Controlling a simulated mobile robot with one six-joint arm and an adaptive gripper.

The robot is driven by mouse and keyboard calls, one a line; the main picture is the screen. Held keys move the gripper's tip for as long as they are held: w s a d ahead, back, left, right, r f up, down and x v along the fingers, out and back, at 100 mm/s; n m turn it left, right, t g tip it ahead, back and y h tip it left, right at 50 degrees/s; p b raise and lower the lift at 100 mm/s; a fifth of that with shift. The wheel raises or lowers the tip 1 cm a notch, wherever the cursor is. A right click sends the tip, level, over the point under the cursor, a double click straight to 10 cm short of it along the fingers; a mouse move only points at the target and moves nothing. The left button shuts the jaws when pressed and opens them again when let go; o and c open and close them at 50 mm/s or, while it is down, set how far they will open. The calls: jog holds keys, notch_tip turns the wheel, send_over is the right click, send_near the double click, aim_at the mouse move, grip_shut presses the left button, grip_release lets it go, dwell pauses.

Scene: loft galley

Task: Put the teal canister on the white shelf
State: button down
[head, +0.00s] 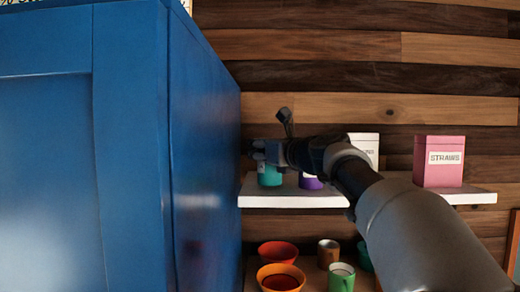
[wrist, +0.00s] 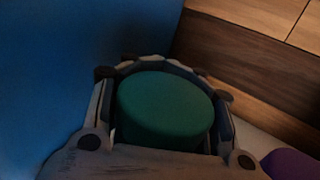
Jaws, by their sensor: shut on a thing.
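The teal canister (head: 270,176) is at the left end of the white shelf (head: 310,198) in the head view, close to the blue cabinet side. My gripper (head: 268,153) is shut on its upper part. In the wrist view the round teal top (wrist: 165,108) sits between the fingers of my gripper (wrist: 165,105). The canister looks upright. Its base appears at the level of the shelf top, but I cannot tell whether it touches the board.
A purple item (head: 311,182) stands just right of the canister. A white box (head: 366,147) and a pink straws box (head: 439,161) are farther right on the shelf. A tall blue cabinet (head: 202,150) closes off the left. Bowls (head: 278,250) and mugs (head: 341,278) stand below.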

jog(key=shift+f+b, duration=0.45)
dwell(0.4)
jog(key=c, duration=0.7)
grip_release()
jog(key=shift+f, duration=0.1)
